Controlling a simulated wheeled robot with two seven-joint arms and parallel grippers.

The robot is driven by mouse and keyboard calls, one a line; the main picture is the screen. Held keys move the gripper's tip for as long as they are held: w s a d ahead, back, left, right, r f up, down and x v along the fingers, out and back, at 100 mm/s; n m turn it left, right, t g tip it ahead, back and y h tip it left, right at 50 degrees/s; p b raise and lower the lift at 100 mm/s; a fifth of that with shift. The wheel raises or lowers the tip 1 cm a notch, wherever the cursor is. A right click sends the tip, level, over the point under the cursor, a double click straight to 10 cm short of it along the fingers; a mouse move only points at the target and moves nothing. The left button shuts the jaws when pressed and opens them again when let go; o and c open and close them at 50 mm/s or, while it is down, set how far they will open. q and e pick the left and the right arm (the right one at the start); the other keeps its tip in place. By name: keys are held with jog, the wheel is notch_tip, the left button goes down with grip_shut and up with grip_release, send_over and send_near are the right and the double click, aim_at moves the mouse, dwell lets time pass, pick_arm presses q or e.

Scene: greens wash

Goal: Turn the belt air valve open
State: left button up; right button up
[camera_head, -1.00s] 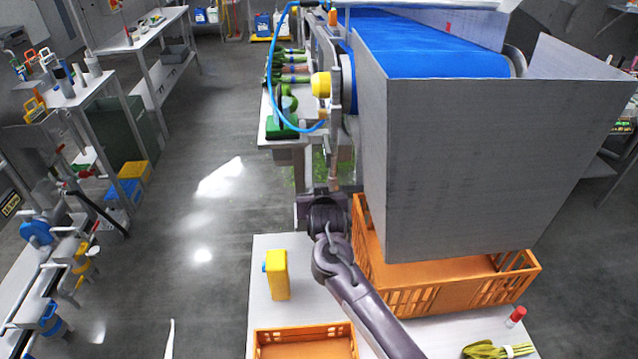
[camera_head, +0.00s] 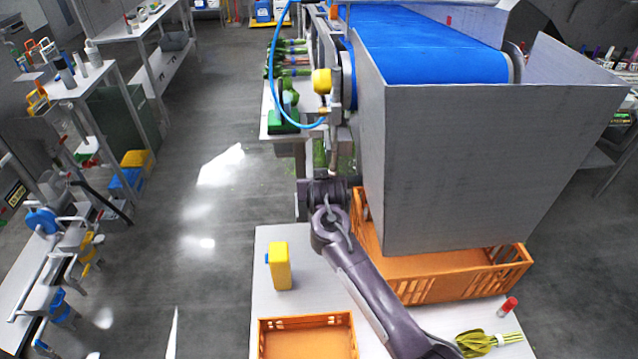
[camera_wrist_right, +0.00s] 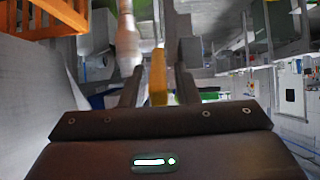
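The belt air valve shows in the right wrist view as a yellow lever (camera_wrist_right: 158,78) beside a pale copper-coloured upright pipe (camera_wrist_right: 126,42). My right gripper (camera_wrist_right: 160,84) is open around the lever, with one finger on each side and a narrow gap visible on both sides. In the head view the copper-coloured pipe (camera_head: 333,158) hangs below the blue hose's end, near the conveyor's left side. My right wrist (camera_head: 322,190) is just below it there, and the fingers and lever are not clear in that view. My left gripper is not in view.
A large grey chute (camera_head: 470,165) stands right of my arm, under the blue belt (camera_head: 425,45). An orange crate (camera_head: 440,290) sits below it. The white table holds a yellow bottle (camera_head: 280,267) and another orange crate (camera_head: 305,320). A blue hose (camera_head: 273,65) loops nearby.

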jog(key=shift+o, duration=0.4)
jog(key=shift+s, duration=0.2)
jog(key=b+v, duration=0.1)
jog(key=v, duration=0.6)
jog(key=shift+s, duration=0.15)
jog(key=shift+r, duration=0.15)
